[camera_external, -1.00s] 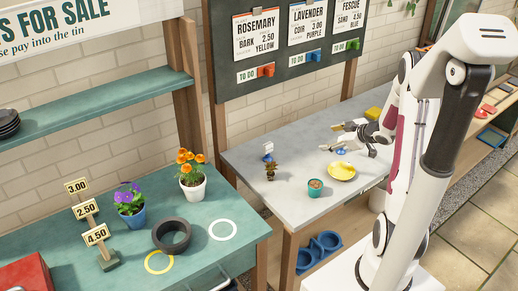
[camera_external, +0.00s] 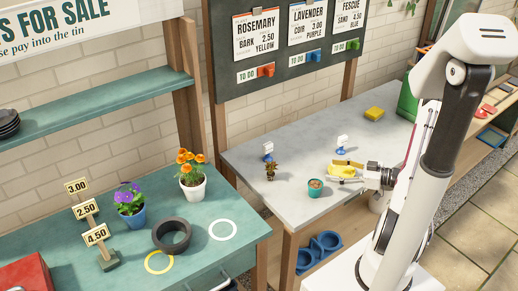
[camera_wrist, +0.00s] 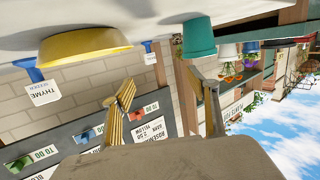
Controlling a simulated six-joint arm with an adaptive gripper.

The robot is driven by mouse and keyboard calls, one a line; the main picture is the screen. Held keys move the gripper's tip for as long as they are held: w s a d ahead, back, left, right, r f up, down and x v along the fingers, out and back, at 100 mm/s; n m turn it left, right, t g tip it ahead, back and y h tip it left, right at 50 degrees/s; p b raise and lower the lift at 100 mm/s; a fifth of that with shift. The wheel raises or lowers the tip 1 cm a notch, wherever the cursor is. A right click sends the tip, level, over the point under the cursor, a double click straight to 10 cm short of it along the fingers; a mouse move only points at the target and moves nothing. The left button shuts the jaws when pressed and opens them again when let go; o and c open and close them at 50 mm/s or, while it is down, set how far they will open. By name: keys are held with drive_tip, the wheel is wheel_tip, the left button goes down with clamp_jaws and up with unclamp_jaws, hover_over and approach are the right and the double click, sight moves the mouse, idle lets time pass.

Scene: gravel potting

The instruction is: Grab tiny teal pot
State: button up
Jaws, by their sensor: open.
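The tiny teal pot (camera_external: 315,190) stands upright near the front edge of the grey table, with brownish fill at its top. It also shows in the wrist view (camera_wrist: 198,40), upside down and right of centre. My gripper (camera_external: 338,173) is low over the table, just right of the pot in the external view, its fingers pointing left towards it.
A yellow dish (camera_wrist: 85,44) is close beside the fingers and partly hidden by them in the external view. A small plant (camera_external: 270,171) and blue-based labels (camera_external: 268,156) stand behind the pot. A yellow block (camera_external: 374,113) lies farther back. Bare table surrounds these.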

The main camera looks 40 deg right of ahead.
drive_tip(key=t, duration=0.2)
approach(315, 187)
drive_tip(key=w, duration=0.1)
drive_tip(key=w+f, duration=0.1)
drive_tip(key=w, duration=0.1)
drive_tip(key=shift+d+m, duration=0.2)
drive_tip(key=shift+m, duration=0.2)
drive_tip(key=shift+w, duration=0.1)
drive_tip(key=shift+x, duration=1.3)
drive_tip(key=shift+x, duration=2.6)
drive_tip(key=shift+a+f, duration=0.1)
drive_tip(key=shift+f, duration=0.05)
drive_tip(key=shift+c, duration=0.3)
